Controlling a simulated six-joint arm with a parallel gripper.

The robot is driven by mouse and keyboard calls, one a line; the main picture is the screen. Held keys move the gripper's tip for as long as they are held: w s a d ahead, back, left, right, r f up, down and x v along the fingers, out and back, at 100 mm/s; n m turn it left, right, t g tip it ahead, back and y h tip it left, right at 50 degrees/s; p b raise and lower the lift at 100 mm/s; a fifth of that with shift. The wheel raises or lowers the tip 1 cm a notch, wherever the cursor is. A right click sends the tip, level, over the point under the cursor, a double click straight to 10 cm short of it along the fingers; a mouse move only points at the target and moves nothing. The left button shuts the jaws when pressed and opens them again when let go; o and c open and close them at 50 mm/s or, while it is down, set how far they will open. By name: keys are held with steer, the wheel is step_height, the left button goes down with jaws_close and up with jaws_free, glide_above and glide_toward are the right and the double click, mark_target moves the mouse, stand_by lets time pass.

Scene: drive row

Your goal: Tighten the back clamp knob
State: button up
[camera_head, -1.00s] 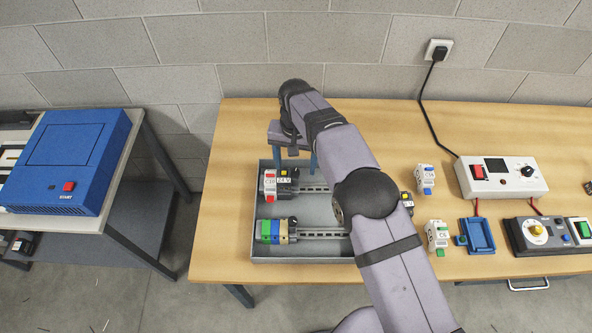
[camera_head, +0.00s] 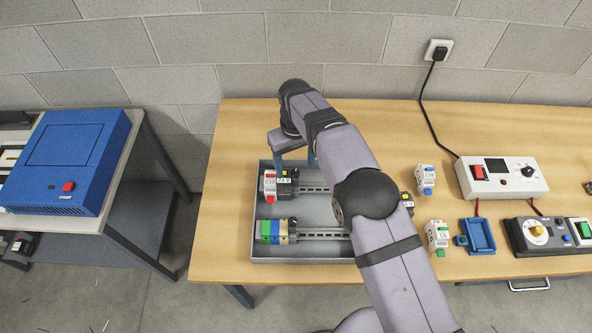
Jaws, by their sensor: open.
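A grey tray (camera_head: 257,215) on the wooden table holds two metal rails. On the back rail (camera_head: 315,188) sit a red-and-white module (camera_head: 269,186) and a dark module with a yellow label (camera_head: 285,185). The black back clamp knob (camera_head: 294,173) is small and shows beside the dark module, close below my gripper. My gripper (camera_head: 295,159) is open, its blue fingers pointing down over the back edge of the tray. I cannot tell whether a finger touches the knob. My forearm hides the right part of the tray.
The front rail (camera_head: 322,234) carries blue, green and tan terminal blocks (camera_head: 273,231). White modules (camera_head: 426,178) and (camera_head: 436,235), a blue holder (camera_head: 480,235) and a power box (camera_head: 501,177) stand to the right. The table left of the tray is clear.

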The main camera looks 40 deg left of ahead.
steer(key=shift+f, duration=0.15)
steer(key=shift+f+b, duration=0.65)
steer(key=shift+f, duration=0.2)
steer(key=shift+c, duration=0.3)
steer(key=c, duration=1.4)
steer(key=shift+c, duration=0.2)
steer(key=shift+s+a, duration=0.1)
steer(key=shift+s+a, duration=0.1)
